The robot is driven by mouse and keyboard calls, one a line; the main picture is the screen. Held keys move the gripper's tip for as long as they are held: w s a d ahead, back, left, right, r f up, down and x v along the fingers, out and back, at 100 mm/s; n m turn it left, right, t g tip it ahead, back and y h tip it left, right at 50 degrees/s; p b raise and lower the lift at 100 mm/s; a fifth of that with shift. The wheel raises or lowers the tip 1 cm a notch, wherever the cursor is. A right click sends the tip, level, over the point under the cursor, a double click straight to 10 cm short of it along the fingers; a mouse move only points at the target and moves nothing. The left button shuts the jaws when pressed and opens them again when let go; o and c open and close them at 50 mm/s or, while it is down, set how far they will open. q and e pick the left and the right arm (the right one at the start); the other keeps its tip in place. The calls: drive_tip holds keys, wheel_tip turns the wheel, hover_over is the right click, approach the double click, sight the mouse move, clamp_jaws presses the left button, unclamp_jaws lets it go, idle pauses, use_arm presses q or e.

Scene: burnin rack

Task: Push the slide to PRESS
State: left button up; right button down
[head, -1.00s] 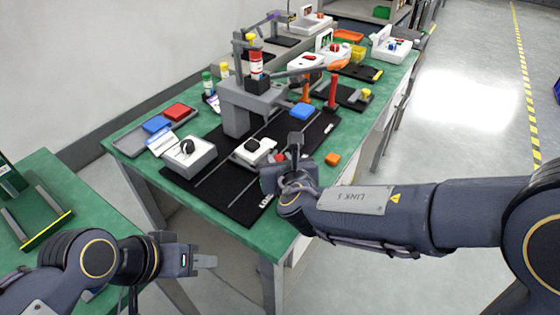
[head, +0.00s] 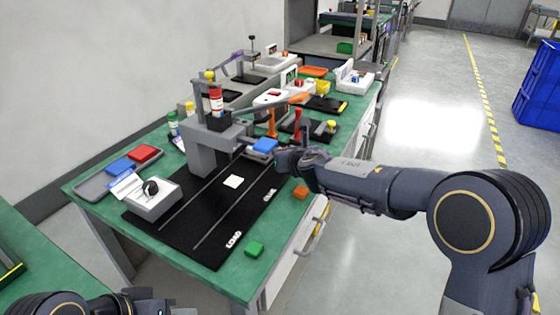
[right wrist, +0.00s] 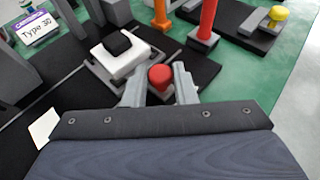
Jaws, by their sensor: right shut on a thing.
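The slide (right wrist: 122,60) is a white block with a black piece on top, seen in the right wrist view on the black base. Its red knob (right wrist: 160,77) sits between the fingers of my right gripper (right wrist: 160,86), which is shut on it. The LOAD lettering is at the near end. My left gripper (head: 150,302) is partly cut off at the bottom edge.
A white square (head: 233,181) lies bare on the base. A white box with a black knob (head: 152,198) stands left. Orange and red upright handles (head: 297,122) stand beyond my right gripper.

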drive_tip(key=shift+w+d, duration=0.3)
drive_tip(key=shift+w, duration=0.4)
use_arm(q)
drive_tip(key=shift+w+d, duration=0.15)
drive_tip(key=shift+w, duration=0.1)
use_arm(e)
drive_tip(key=shift+w+d+r, duration=0.1)
drive_tip(key=shift+d+r, duration=0.05)
drive_tip(key=c, duration=1.2)
unclamp_jaws()
drive_tip(key=shift+w, duration=0.15)
use_arm(q)
drive_tip(key=shift+w, duration=0.1)
use_arm(e)
drive_tip(key=shift+s, duration=0.2)
drive_tip(key=shift+s+d+r, duration=0.1)
drive_tip(key=shift+s, duration=0.25)
drive_tip(key=v, duration=0.6)
drive_tip(key=shift+s+d+r, duration=0.15)
drive_tip(key=shift+s+r, duration=0.05)
drive_tip(key=shift+s, duration=0.15)
use_arm(q)
drive_tip(key=shift+f, duration=0.1)
